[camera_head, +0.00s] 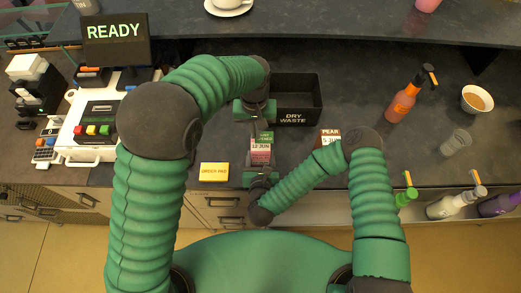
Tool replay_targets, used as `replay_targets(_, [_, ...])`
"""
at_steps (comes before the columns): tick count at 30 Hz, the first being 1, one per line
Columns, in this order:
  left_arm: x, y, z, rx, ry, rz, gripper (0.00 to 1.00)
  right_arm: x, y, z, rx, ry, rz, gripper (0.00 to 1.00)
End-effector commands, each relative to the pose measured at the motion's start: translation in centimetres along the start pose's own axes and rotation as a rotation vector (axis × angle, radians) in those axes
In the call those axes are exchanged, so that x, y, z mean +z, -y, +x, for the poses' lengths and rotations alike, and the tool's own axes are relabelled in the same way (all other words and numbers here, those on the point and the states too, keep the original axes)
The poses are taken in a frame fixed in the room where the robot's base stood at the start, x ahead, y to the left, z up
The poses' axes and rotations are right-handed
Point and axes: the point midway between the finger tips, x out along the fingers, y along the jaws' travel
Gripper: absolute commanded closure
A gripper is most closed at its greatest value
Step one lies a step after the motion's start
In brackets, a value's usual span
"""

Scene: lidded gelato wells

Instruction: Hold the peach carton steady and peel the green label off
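A small pinkish carton (261,155) marked "12 JUN" stands on the dark counter near its front edge, between my two grippers; I take it to be the peach carton. A green label (265,137) shows at its far upper side. My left gripper (262,128) reaches in from the far side, at the green label. My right gripper (261,168) is at the carton's near side. The fingers of both are too small and too covered to show whether they are open or shut, or whether they touch.
A black "DRY WASTE" bin (296,100) stands just behind. A "PEAR" carton (330,135) is to the right and a yellow "ORDER PAD" (214,171) to the left. A register (100,122) is at left; an orange bottle (405,102) and a cup (477,98) are at right.

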Motion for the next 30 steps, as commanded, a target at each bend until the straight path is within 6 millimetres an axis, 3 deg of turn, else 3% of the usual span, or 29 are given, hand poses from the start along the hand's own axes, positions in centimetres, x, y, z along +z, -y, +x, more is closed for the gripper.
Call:
replay_targets(13, [-0.1, 0.0, -4.2, 0.001, -0.002, 0.0, 1.0, 0.0, 0.0, 0.0, -0.001, 0.0, 0.0, 0.9])
replay_targets(22, [0.0, 0.0, -4.8, 0.001, -0.001, 0.0, 1.0, 0.0, 0.0, 0.0, -0.001, 0.0, 0.0, 0.9])
replay_targets(23, [0.0, 0.0, -4.8, 0.001, -0.001, 0.0, 1.0, 0.0, 0.0, 0.0, -0.001, 0.0, 0.0, 0.38])
replay_targets(28, [0.0, 0.0, -4.7, 0.0, -0.001, 0.0, 1.0, 0.0, 0.0, 0.0, -0.001, 0.0, 0.0, 0.16])
replay_targets(30, [0.0, 0.0, -4.7, 0.0, -0.001, 0.0, 1.0, 0.0, 0.0, 0.0, -0.001, 0.0, 0.0, 0.16])
